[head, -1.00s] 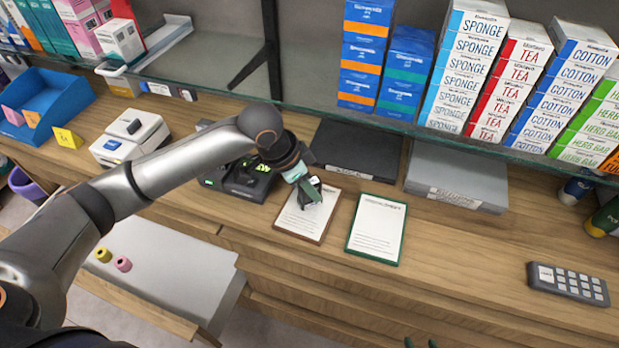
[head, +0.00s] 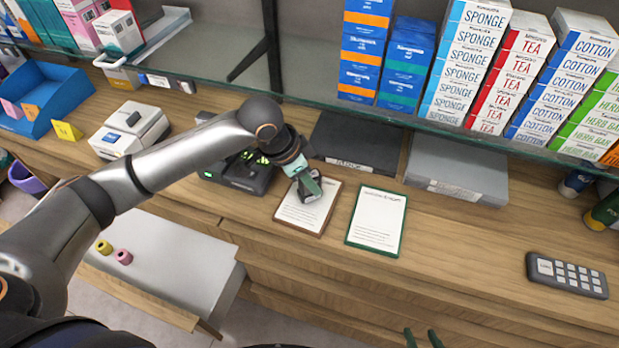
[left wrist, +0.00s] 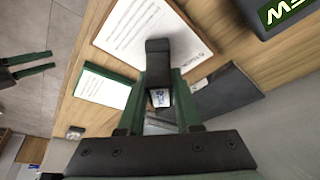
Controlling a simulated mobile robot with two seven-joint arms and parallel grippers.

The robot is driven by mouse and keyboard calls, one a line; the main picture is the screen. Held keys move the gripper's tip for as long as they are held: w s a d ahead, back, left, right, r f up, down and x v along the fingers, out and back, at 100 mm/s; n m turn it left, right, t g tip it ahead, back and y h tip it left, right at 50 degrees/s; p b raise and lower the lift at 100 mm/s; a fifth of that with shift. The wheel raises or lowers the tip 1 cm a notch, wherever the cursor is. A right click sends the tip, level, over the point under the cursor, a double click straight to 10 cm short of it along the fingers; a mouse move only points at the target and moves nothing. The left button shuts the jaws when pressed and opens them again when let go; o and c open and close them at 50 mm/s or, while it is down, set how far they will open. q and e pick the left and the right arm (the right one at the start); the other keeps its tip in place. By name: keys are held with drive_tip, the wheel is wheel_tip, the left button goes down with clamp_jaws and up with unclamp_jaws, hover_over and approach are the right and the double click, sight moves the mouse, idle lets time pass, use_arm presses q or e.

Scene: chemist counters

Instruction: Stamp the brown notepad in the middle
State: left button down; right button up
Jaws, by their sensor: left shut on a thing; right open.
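The brown notepad (head: 297,217) lies on the wooden counter, a white sheet on a brown board. My left gripper (head: 309,187) is over its upper part and shut on a dark stamp (head: 318,196). In the left wrist view, the stamp (left wrist: 158,58) sits between the green fingers (left wrist: 165,85), in front of the brown notepad (left wrist: 125,30). Whether the stamp touches the paper cannot be told. My right gripper (head: 422,338) is open and empty at the bottom edge of the head view, away from the notepads.
A green-edged notepad (head: 377,222) lies just right of the brown one. A dark device (head: 240,172) stands to the left. A black box (head: 355,140) and a grey box (head: 457,170) lie behind, under the glass shelf (head: 430,122). A keypad (head: 567,275) lies at the right.

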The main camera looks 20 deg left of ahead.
use_arm(q)
drive_tip(key=shift+f, duration=0.5)
idle(0.6)
drive_tip(key=shift+r, duration=3.55)
